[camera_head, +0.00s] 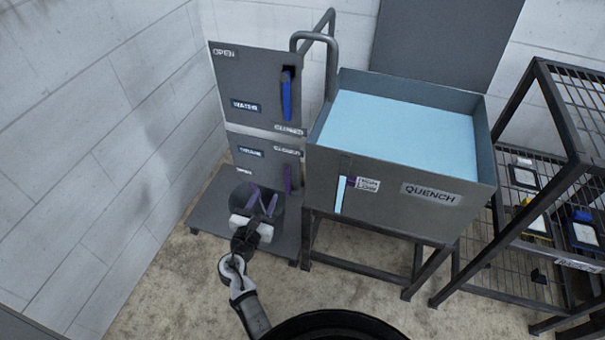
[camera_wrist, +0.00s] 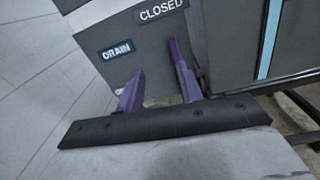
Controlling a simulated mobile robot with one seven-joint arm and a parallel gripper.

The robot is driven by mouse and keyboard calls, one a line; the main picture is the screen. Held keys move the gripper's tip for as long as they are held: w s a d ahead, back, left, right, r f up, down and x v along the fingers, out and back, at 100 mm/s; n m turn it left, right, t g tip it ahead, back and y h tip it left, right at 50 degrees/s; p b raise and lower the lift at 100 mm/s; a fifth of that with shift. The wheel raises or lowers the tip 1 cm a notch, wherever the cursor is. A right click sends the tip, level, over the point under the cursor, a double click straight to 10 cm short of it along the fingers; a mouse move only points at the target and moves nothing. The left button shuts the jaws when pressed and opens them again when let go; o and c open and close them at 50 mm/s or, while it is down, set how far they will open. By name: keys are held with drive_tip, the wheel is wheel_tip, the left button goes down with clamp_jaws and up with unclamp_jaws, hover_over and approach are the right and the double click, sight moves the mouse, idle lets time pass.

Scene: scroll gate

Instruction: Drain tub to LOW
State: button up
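The tub (camera_head: 440,200) marked QUENCH holds pale blue liquid (camera_head: 400,130) close below its rim. Its front has a sight gauge (camera_head: 341,190) with a light blue strip, and a HIGH/LOW label (camera_head: 366,184) beside it. The dark DRAIN panel (camera_head: 262,156) is left of the tub. Its purple lever (camera_head: 288,179) hangs at the right side below a CLOSED label (camera_wrist: 161,10). My gripper (camera_head: 262,193) has purple fingers, spread apart and empty, in front of the panel's lower part. In the wrist view the lever (camera_wrist: 173,48) appears just beyond the right fingertip; contact cannot be told.
Above the DRAIN panel is a WATER panel (camera_head: 245,80) with a blue lever (camera_head: 286,95). A grey pipe (camera_head: 331,60) bends over to the tub. A dark wire rack (camera_head: 570,150) stands at right. A block wall (camera_head: 100,140) bounds the left; bare floor is in front.

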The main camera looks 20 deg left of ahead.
sight(286, 172)
drive_tip(key=shift+n+h, duration=0.3)
drive_tip(key=shift+n, duration=0.1)
drive_tip(key=w, duration=0.4)
drive_tip(key=w+d+p, duration=0.1)
drive_tip(key=w, duration=0.4)
drive_tip(key=w+d+f, duration=0.1)
drive_tip(key=w, duration=0.3)
drive_tip(key=shift+w+d, duration=0.15)
drive_tip(key=shift+d, duration=0.1)
clamp_jaws()
